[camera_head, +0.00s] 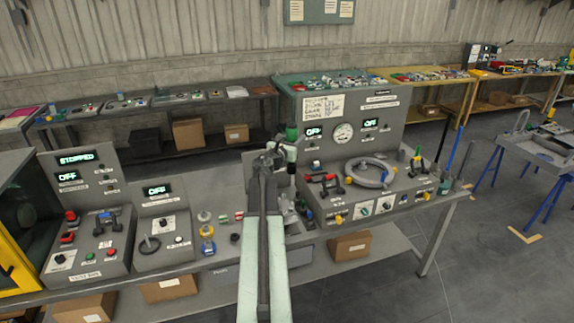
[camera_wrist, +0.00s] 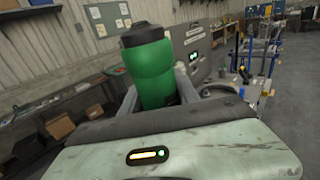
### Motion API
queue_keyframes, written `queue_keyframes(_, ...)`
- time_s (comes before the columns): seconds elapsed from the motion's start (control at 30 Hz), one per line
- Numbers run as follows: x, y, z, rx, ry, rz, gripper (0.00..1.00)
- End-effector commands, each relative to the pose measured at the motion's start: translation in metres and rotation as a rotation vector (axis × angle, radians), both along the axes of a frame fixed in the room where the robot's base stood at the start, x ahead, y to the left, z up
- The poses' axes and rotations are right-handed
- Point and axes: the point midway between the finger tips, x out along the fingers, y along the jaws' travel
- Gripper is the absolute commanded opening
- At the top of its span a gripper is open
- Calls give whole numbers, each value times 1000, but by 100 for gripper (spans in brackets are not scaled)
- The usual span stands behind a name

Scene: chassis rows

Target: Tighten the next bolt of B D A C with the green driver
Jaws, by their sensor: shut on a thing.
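The green driver (camera_head: 291,132) is upright in my gripper (camera_head: 288,155), above the bench at the centre of the head view. In the wrist view the green driver (camera_wrist: 150,72), with a black cap, stands between the two grey fingers of my gripper (camera_wrist: 158,95), which is shut on it. The driver's lower end is hidden in the wrist view. A grey ring-shaped part (camera_head: 370,174) lies on the right-hand console, to the right of my gripper. The bolts and their letters are too small to make out.
The right-hand console (camera_head: 345,115) has a gauge (camera_head: 343,133) and lit displays. Upright tools (camera_head: 440,150) stand at its right end. Consoles with knobs (camera_head: 85,225) and a small blue and yellow stacked part (camera_head: 207,232) are on the left. Open floor lies right of the bench.

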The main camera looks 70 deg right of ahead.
Motion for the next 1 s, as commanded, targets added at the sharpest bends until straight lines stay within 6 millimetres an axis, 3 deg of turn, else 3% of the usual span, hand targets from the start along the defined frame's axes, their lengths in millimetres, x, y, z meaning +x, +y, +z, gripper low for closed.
queue_keyframes(0.17,1,0,-3,0,1,1,0)
queue_keyframes(0.27,1,0,-18,0,1,1,0)
queue_keyframes(0.5,1,-2,-94,0,2,-1,0)
queue_keyframes(0.63,1,-3,-125,0,3,-2,0)
queue_keyframes(1.0,0,-4,-131,0,3,-3,0)
